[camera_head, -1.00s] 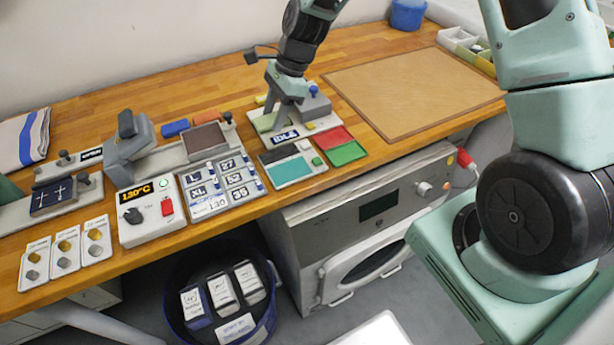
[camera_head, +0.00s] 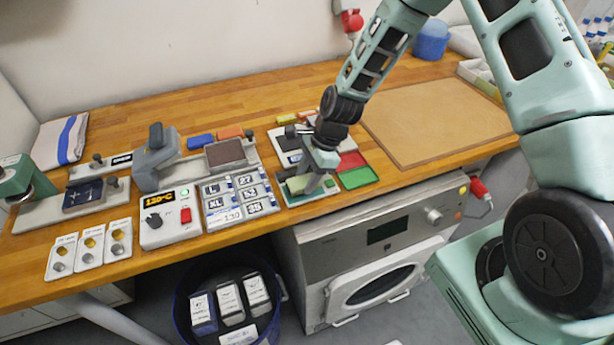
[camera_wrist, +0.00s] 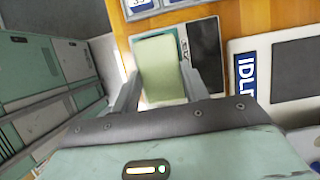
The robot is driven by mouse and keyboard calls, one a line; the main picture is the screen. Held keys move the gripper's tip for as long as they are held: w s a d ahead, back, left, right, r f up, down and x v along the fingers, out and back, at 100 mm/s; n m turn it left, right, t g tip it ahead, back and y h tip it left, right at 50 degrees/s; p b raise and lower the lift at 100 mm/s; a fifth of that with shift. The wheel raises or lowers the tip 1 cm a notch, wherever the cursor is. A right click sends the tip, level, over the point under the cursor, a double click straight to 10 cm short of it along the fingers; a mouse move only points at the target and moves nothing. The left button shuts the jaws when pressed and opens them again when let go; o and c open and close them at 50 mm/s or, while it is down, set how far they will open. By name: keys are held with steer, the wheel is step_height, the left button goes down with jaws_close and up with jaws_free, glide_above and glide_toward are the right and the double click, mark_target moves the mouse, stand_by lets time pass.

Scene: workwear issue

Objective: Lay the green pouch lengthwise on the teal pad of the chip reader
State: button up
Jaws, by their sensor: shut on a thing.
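The pale green pouch (camera_wrist: 160,68) is between the two fingers of my gripper (camera_wrist: 161,84), which is shut on it. In the head view the pouch (camera_head: 297,185) is over the chip reader (camera_head: 293,203), at the bench's front edge. The reader's dark panel (camera_wrist: 204,45) shows beside the pouch in the wrist view. The teal pad is almost wholly hidden by the pouch and fingers. The pouch runs along the fingers' direction, its far end pointing up in the wrist view. I cannot tell whether it touches the pad or hangs just above.
The device with the IDLE label (camera_wrist: 243,75) stands beside the reader. A red tray (camera_head: 351,160) and a green tray (camera_head: 357,178) lie to the right. Size-label cards (camera_head: 238,195) lie left. A brown mat (camera_head: 435,118) is bare. A blue bin (camera_head: 268,335) stands below the bench.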

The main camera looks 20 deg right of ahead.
steer(key=shift+f, duration=0.6)
steer(key=shift+f, duration=0.2)
steer(key=o, duration=1)
steer(key=shift+r, duration=0.1)
steer(key=shift+r, duration=0.1)
